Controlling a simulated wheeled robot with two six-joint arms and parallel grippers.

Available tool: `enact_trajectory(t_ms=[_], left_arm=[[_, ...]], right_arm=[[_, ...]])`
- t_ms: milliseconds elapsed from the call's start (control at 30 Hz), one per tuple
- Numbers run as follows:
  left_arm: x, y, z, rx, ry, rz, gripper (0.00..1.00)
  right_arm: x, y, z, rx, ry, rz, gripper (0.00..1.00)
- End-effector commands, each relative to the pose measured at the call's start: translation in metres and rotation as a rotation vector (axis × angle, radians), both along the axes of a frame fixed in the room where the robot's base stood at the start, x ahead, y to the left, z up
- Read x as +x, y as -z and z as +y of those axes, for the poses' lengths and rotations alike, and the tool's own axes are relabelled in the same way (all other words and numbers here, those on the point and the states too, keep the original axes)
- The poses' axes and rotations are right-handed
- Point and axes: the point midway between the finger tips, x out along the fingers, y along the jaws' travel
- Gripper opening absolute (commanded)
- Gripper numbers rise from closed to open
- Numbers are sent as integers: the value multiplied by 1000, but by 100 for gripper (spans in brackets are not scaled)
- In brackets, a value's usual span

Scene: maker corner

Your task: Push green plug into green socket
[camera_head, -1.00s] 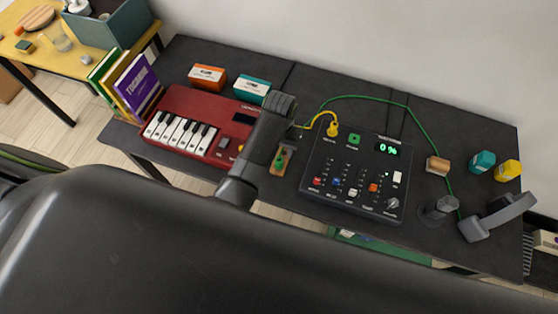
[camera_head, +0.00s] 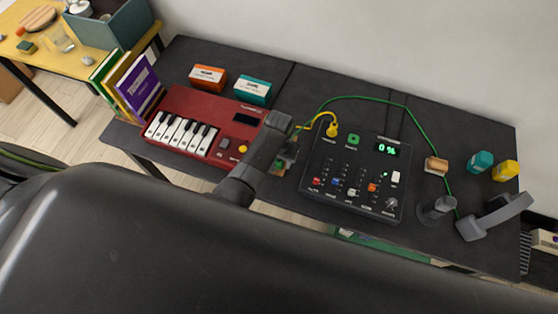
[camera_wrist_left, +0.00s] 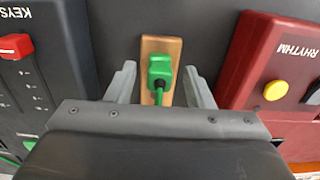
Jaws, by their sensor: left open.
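The green plug (camera_wrist_left: 160,68) sits on a small wooden block (camera_wrist_left: 160,45) in the left wrist view, with its green cable running toward my gripper. My left gripper (camera_wrist_left: 160,84) is open, with one finger on each side of the plug and gaps between. In the head view my left gripper (camera_head: 288,150) hides most of the plug and block, between the red keyboard and the black mixer. The green socket (camera_head: 353,139) is on the mixer's upper face, right of the yellow plug, and looks empty. My right gripper is not in view.
The black mixer (camera_head: 350,205) shows 0% and has a yellow plug (camera_head: 332,129) with cable. The red keyboard (camera_head: 190,100) stands left. A green cable arcs behind the mixer. Orange and teal boxes lie at the back, small jars and a grey handset (camera_head: 495,218) at right.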

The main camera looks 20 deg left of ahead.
Motion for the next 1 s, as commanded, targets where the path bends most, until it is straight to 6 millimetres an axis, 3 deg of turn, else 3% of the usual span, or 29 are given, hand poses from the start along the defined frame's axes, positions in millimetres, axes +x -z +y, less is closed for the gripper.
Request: enact_trajectory(t_ms=[167,533,900,1000], left_arm=[[0,11,0,0,-1,1,47],[0,12,0,0,-1,-1,47],[0,12,0,0,-1,0,2],[0,12,0,0,0,0,1]], right_arm=[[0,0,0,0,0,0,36],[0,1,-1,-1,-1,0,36],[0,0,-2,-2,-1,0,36],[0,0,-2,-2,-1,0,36]])
